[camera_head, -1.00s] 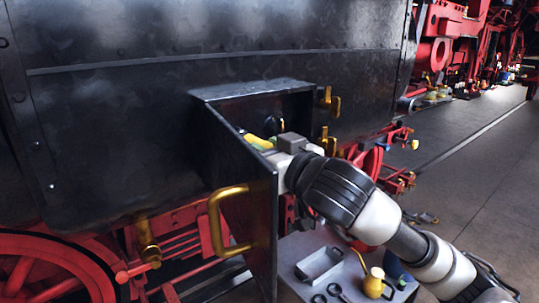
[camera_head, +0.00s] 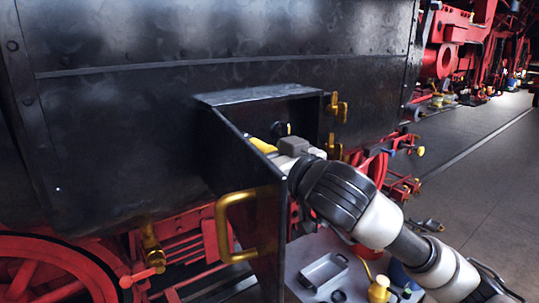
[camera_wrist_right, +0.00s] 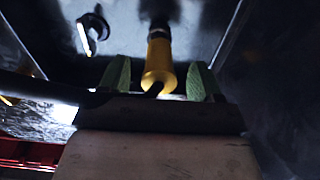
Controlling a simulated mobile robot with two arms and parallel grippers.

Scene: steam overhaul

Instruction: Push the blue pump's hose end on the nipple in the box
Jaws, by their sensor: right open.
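The open box (camera_head: 262,98) is set in the black tank side, its door (camera_head: 262,195) swung out toward me. My right gripper (camera_wrist_right: 158,80) reaches into the box. Its green finger pads are open, with a gap on each side of a yellow hose end (camera_wrist_right: 159,62). The hose end lines up with a dark fitting (camera_wrist_right: 158,28) on the back wall and appears to meet it. I cannot tell how far it is pushed on. A yellow piece also shows past the door edge in the head view (camera_head: 262,145). My left gripper is not in view.
A hook-like dark part (camera_wrist_right: 92,28) hangs left of the hose end. Brass latches (camera_head: 337,108) stand at the box's right edge. Below is a work surface with a grey tray (camera_head: 323,272), a yellow can (camera_head: 379,290) and a blue object (camera_head: 400,272) partly behind my arm.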

